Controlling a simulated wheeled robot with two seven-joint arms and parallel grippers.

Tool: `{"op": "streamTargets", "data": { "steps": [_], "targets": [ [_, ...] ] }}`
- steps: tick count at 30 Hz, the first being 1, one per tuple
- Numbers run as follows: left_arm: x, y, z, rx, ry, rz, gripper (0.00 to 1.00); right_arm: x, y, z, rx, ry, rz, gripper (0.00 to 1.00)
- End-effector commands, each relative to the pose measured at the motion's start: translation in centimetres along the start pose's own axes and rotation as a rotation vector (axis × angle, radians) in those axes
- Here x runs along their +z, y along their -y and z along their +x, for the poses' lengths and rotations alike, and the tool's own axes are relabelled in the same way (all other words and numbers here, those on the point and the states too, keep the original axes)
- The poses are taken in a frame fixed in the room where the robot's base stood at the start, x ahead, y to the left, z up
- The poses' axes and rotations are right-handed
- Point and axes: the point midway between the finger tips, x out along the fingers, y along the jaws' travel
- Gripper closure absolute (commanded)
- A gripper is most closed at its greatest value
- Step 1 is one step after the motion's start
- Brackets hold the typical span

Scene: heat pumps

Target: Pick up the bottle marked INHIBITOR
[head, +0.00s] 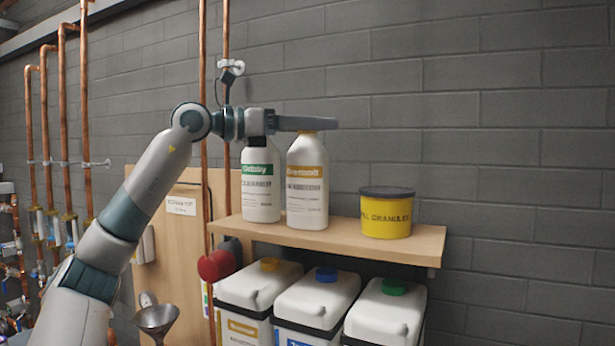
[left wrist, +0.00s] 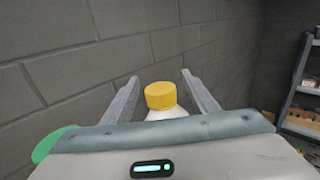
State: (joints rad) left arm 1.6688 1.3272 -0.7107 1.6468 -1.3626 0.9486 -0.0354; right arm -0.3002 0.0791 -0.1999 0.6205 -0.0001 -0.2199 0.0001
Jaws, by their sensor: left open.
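Two white bottles stand upright side by side on a wooden shelf (head: 330,238). The left bottle (head: 261,190) has a green label band; the right bottle (head: 307,185) has an ochre band. The lettering on both is too blurred to read surely. My left gripper (head: 330,124) is open and level above the bottles, its fingers pointing right and hiding most of the right bottle's cap. In the left wrist view, a yellow cap (left wrist: 160,96) shows between the open fingers, with a green cap (left wrist: 55,143) outside them at the left. My right gripper is not in view.
A yellow tub (head: 386,215) with a dark lid stands farther right on the shelf. Several white canisters (head: 325,300) stand below it. Copper pipes (head: 203,90) run up the grey wall at left. A metal funnel (head: 157,318) is at lower left. Space above the tub is clear.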

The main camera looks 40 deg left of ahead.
Motion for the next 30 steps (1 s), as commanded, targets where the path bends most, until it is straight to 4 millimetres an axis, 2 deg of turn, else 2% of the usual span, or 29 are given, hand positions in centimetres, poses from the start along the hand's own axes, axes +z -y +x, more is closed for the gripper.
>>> {"op": "streamTargets", "data": {
  "steps": [1,7,22,23,27,29,30],
  "targets": [
    [0.3,0.1,0.6,-0.001,-0.002,0.000,0.47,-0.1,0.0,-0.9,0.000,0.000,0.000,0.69],
    [0.1,0.0,2.4,0.000,-0.001,0.000,0.47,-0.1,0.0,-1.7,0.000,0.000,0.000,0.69],
    [0.0,0.0,2.5,0.001,0.000,0.000,0.47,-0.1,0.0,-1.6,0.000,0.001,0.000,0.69],
    [0.0,0.0,2.5,0.001,0.000,0.000,0.49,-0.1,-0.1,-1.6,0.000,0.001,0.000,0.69],
    [0.0,0.0,2.5,0.001,0.000,0.000,0.83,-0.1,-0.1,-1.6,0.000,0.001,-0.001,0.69],
    [0.0,0.0,2.5,0.001,0.000,0.000,0.97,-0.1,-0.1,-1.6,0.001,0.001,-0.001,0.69],
    [0.0,0.0,2.5,0.001,0.000,0.000,1.00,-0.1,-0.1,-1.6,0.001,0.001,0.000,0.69]
  ]
}}
